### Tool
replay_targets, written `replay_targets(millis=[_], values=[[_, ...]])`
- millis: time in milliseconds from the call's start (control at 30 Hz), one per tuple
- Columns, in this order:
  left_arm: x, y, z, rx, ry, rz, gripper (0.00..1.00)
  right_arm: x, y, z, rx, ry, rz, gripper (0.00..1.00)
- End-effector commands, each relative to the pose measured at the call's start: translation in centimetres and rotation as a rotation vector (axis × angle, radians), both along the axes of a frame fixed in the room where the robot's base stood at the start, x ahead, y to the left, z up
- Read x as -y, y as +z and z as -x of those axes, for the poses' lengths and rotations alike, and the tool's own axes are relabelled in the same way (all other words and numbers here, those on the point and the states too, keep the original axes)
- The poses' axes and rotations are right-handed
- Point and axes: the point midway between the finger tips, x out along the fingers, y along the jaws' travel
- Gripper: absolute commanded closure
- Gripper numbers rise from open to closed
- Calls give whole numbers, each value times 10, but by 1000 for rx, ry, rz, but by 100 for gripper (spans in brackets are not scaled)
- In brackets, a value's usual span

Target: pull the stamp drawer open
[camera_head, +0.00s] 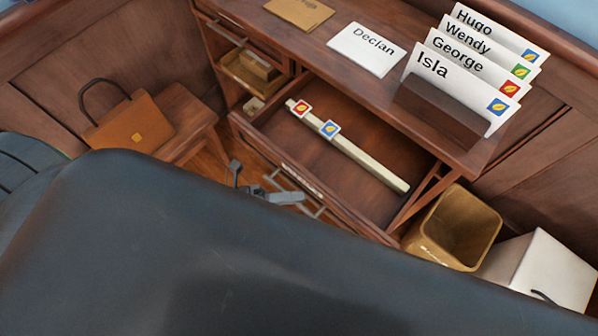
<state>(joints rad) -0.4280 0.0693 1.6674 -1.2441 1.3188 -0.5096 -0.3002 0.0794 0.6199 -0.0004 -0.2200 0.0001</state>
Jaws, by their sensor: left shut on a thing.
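The stamp drawer (345,160) stands pulled out from the wooden desk, its inside open to view. In it lies a long pale strip (370,165) with a red stamp (299,108) and a blue stamp (329,129) at its far left end. My left gripper (275,195) is at the drawer's front, shut on the metal drawer handle (318,212). A large dark shape in the foreground hides the rest of the left arm and part of the drawer front. My right gripper is not in view.
On the desk top stand several named envelopes in a wooden holder (440,112), with the Declan envelope (367,50) lying flat. A bin (455,228) and a white box (540,270) are at the right. A brown bag (130,125) sits on a stool at the left.

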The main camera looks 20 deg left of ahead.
Motion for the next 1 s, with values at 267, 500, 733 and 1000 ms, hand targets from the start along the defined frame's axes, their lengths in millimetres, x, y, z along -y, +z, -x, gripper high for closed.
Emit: replay_targets(millis=[267, 500, 733, 1000], values=[[-1, -1, 1, 0, -1, -2, 100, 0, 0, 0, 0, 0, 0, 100], [-1, 0, 1, -1, -1, -2, 81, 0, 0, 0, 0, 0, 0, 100], [0, 0, 1, 0, 0, -1, 81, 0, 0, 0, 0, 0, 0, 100], [-3, -1, 2, 0, 0, -1, 81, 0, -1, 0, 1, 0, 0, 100]])
